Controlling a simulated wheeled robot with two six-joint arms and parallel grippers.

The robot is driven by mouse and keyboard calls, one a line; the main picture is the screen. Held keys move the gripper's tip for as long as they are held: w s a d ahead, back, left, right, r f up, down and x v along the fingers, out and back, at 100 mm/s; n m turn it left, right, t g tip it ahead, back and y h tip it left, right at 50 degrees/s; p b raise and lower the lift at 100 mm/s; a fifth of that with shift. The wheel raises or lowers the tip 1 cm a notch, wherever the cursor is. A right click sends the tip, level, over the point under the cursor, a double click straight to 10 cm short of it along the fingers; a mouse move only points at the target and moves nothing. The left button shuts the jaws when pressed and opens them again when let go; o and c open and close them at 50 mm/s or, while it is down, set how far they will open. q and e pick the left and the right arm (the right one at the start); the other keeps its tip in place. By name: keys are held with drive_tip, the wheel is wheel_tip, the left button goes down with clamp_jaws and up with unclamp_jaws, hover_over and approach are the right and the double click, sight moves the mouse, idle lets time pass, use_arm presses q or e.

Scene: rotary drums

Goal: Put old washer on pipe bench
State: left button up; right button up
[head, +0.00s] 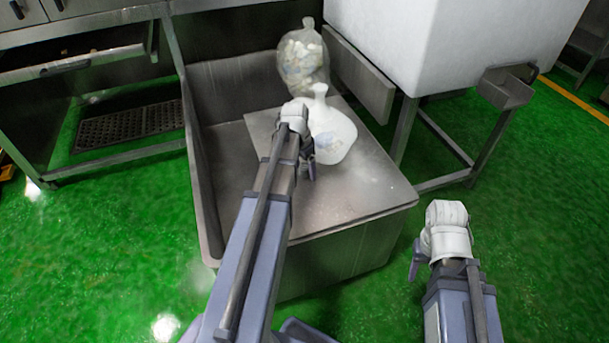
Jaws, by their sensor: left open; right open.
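I cannot make out a washer in the head view, and no bench here is clearly the pipe bench. A stainless steel bench (365,189) with a raised back and left side stands in the middle. My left gripper (308,168) is open over its top, just in front of a white knotted bag (336,136), and my arm hides part of the bench. Whether the gripper touches the bag I cannot tell. My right gripper (415,262) is open and empty over the green floor, right of the bench.
A clear bag of pale pieces (304,62) stands at the bench's back. A big white tub (455,40) on a metal frame is at the upper right. Steel counters (75,62) with a dark grate below are at the left. The green floor (545,190) at right is clear.

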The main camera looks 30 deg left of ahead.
use_arm(q)
drive_tip(key=shift+c, duration=0.4)
clamp_jaws()
